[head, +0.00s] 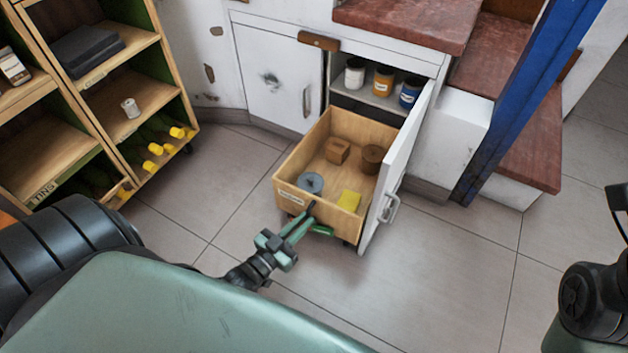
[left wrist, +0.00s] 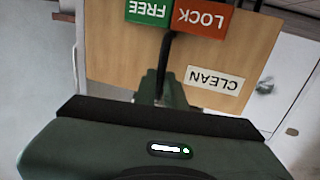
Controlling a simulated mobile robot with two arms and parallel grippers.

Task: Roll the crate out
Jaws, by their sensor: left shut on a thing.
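The crate (head: 345,214) is an open wooden box on dark casters. It stands in front of the low white cabinet, its far end at the opening. Inside are a grey-blue round item (head: 311,183), a yellow block (head: 349,200), a brown block (head: 337,150) and a brown cylinder (head: 372,158). My left gripper (head: 305,222) is at the crate's front, shut on a thin dark lever (left wrist: 165,58). In the left wrist view the front panel (left wrist: 120,70) carries a green FREE label (left wrist: 148,11), a red LOCK label (left wrist: 201,19) and a white CLEAN label (left wrist: 214,80). My right gripper is out of view.
The open white cabinet door (head: 400,165) stands close along the crate's right side. Several cans, including a blue one (head: 411,92), sit on a shelf above. A wooden shelf unit (head: 90,120) is at left, a blue post (head: 520,105) at right. The tiled floor (head: 440,285) in front is clear.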

